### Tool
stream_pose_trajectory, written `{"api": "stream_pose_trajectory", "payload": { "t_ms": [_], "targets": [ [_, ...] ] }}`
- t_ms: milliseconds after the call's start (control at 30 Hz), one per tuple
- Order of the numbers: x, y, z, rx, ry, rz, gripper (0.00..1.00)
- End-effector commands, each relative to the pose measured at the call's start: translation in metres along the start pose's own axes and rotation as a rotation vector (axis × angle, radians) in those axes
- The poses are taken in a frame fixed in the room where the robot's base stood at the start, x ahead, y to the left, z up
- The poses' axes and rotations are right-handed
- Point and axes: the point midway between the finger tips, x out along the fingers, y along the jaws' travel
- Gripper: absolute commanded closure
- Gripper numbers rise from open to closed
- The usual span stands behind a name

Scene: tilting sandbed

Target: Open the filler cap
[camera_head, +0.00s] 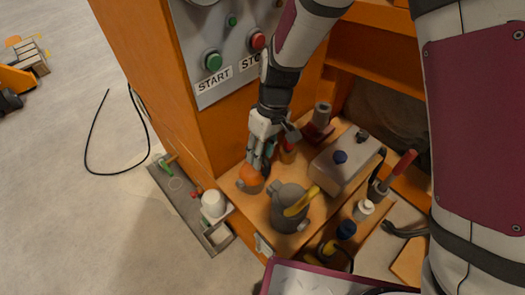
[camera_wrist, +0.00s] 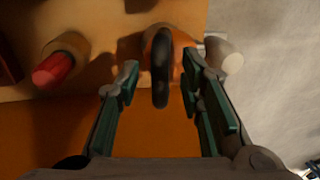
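An orange rounded object (camera_head: 250,179) with a dark upright ring or handle (camera_wrist: 161,66) stands on the orange-brown shelf, below the START/STOP panel. My gripper (camera_head: 261,166) points down over it. In the wrist view my gripper (camera_wrist: 161,80) is open, with the dark ring between its green-padded fingers and a gap on each side. I cannot tell for sure which of these is the filler cap.
A grey jug with a yellow handle (camera_head: 289,207) stands close in front. A red-topped item (camera_wrist: 55,68) is left of the fingers in the wrist view. Several bottles and tools crowd the right; the floor at left is mostly free.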

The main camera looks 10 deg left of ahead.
Motion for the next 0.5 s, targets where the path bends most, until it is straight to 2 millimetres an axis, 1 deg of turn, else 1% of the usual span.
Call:
{"api": "stream_pose_trajectory", "payload": {
  "t_ms": [67,167,200,233,500],
  "targets": [
    [-0.0002,0.0000,0.0000,0.000,0.000,0.000,0.65],
    [-0.0003,0.0000,0.0000,0.000,0.000,0.000,0.86],
    [-0.0003,0.0000,-0.0001,0.000,0.000,0.000,0.95],
    [-0.0003,0.0000,-0.0001,0.000,0.000,0.000,1.00],
    [-0.0008,-0.0004,-0.0001,-0.001,0.000,0.003,1.00]
  ]
}}
